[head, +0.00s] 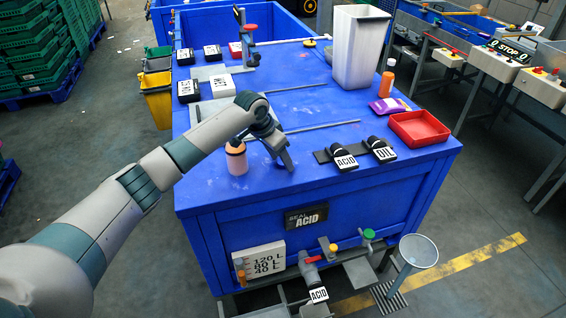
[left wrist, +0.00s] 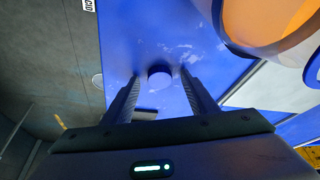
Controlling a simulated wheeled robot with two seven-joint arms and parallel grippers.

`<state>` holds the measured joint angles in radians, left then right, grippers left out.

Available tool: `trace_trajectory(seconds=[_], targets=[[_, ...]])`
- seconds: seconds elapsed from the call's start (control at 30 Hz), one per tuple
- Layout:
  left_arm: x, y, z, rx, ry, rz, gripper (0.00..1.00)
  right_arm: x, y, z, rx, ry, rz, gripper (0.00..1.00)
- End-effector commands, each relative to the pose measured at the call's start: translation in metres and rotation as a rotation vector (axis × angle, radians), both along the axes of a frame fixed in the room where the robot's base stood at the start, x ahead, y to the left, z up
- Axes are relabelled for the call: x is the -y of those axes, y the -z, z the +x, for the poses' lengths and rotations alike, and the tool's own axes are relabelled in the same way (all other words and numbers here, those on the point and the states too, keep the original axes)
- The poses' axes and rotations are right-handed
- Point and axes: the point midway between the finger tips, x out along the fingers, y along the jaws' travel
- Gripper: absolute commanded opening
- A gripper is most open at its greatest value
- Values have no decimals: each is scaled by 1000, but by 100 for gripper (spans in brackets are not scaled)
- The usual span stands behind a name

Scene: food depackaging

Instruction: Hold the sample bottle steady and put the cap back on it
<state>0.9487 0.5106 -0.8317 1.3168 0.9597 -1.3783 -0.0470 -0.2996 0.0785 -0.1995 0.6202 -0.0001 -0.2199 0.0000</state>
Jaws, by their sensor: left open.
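The sample bottle (head: 237,162), pale pink with an orange top, stands upright near the blue table's front left edge. In the left wrist view an orange round shape with a pale rim (left wrist: 265,22), apparently this bottle, fills the upper right corner. My left gripper (head: 288,166) is just right of the bottle, pointing down, open and apart from it. In the left wrist view a small dark blue disc (left wrist: 159,76), possibly the cap, lies on the table between and beyond the open fingers. My right gripper is in neither view.
The blue table (head: 300,190) also bears black ACID (head: 343,158) and OIL (head: 381,149) blocks, a red tray (head: 419,128), a purple packet (head: 389,106), an orange bottle (head: 386,84) and a tall white container (head: 358,48). Thin metal rails lie behind my gripper.

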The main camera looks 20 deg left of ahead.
Motion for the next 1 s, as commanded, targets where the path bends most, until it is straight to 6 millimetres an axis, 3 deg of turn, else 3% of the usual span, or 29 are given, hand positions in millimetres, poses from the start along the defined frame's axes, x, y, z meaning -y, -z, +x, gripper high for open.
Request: trace_trajectory(seconds=[0.03, 0.2, 0.23, 0.73, 1.0], targets=[[0, 0, 0, 0, 0, 0, 53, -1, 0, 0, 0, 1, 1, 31], [0, 0, 0, 0, 0, 0, 12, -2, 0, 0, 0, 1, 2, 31], [0, 0, 0, 0, 0, 0, 10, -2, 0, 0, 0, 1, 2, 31], [0, -5, 1, 2, 0, -1, 9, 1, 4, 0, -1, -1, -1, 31], [0, -36, 1, 5, 0, 0, 9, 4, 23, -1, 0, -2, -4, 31]])
